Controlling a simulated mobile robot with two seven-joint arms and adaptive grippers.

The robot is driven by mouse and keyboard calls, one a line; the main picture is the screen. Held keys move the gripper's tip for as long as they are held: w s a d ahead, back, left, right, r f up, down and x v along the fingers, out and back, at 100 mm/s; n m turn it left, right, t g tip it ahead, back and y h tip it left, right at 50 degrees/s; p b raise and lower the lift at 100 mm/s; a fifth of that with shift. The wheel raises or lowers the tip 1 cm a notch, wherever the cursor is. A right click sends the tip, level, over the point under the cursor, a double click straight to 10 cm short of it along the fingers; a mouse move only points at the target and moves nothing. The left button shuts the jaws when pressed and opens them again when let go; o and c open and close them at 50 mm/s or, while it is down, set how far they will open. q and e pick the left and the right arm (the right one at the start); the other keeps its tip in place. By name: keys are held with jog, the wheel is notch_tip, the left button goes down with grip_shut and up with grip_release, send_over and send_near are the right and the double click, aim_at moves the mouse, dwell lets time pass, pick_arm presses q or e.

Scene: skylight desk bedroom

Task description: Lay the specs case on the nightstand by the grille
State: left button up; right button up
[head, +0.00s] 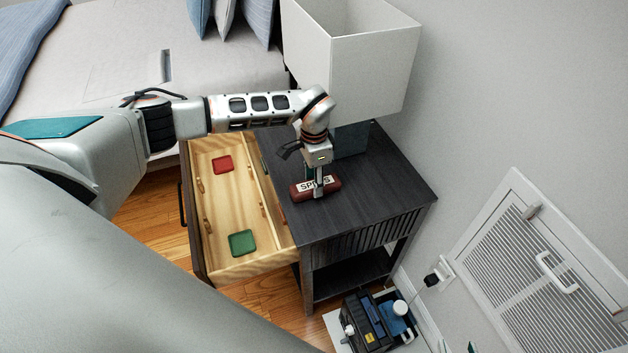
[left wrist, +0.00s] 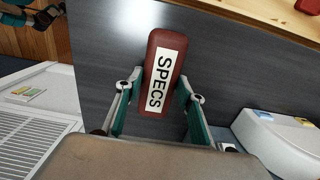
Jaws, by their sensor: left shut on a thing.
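The specs case (head: 329,185) is dark red with a white label reading SPECS. My left gripper (head: 318,190) is shut on it from above, over the front part of the dark nightstand top (head: 385,190). In the left wrist view the case (left wrist: 165,49) lies between the two fingers of the gripper (left wrist: 160,90), label facing the camera. I cannot tell whether its underside touches the top. The white grille (head: 535,270) is on the wall right of the nightstand. A teal fragment (head: 471,347) at the head view's bottom edge may be my right gripper; its jaws are not readable.
The nightstand's drawer (head: 250,268) is pulled open at the left, with a red tray (head: 223,164) and a green tray (head: 242,243) inside. A lamp (head: 365,60) stands at the back of the top. A dark box (head: 368,318) and cup-like items sit on the floor below.

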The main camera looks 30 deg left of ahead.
pick_arm(q)
jog(key=shift+f, duration=0.15)
jog(key=o, duration=1.2)
jog(key=shift+o, duration=0.2)
notch_tip(320, 180, up, 12)
jog(key=shift+r, duration=0.2)
